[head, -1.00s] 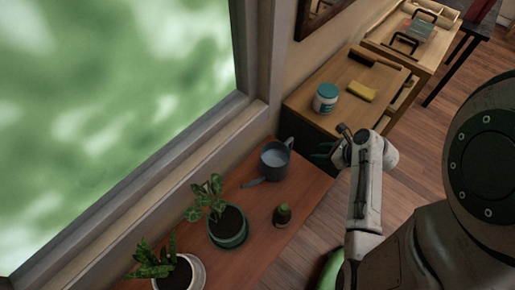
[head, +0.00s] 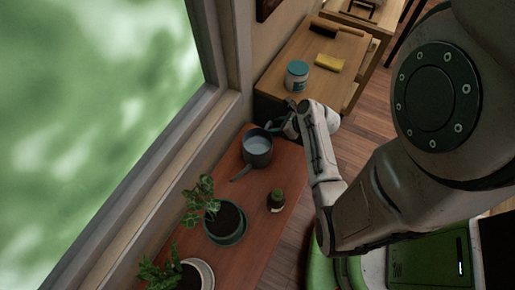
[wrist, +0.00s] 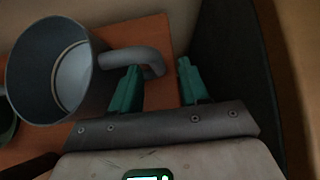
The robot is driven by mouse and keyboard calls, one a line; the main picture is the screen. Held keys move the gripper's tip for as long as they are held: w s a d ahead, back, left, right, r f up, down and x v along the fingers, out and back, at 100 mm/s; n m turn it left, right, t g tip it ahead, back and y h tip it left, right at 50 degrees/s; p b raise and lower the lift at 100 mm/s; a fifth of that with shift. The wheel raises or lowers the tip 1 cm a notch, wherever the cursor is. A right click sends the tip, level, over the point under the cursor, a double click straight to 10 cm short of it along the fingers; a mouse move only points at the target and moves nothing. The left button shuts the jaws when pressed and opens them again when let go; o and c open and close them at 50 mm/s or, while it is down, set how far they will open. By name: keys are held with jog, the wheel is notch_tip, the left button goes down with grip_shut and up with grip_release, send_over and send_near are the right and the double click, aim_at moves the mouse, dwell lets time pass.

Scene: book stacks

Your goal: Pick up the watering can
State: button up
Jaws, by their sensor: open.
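The watering can (head: 257,151) is grey and open-topped. It stands upright on the reddish wooden table by the window, with its spout (head: 241,174) pointing to the lower left. My gripper (head: 277,127) is just beyond the can, on its handle side. In the wrist view, the can (wrist: 42,75) is at the left, with its handle (wrist: 121,57) reaching right toward my gripper (wrist: 159,67). The green fingers are open, and the handle's outer bend shows in the gap between their tips. Part of the handle is hidden behind the left finger. I cannot tell whether they touch.
On the same table (head: 256,217) are a leafy potted plant (head: 225,223), a small cactus pot (head: 276,201) and another potted plant (head: 195,274). A lighter wooden cabinet behind holds a teal-lidded jar (head: 297,76) and a yellow cloth-like item (head: 329,62). The window frame borders the left.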

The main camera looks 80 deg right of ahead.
aim_at(257, 142)
jog(key=shift+x, duration=1.8)
jog(key=shift+a, duration=0.1)
jog(key=shift+c, duration=0.4)
grip_shut()
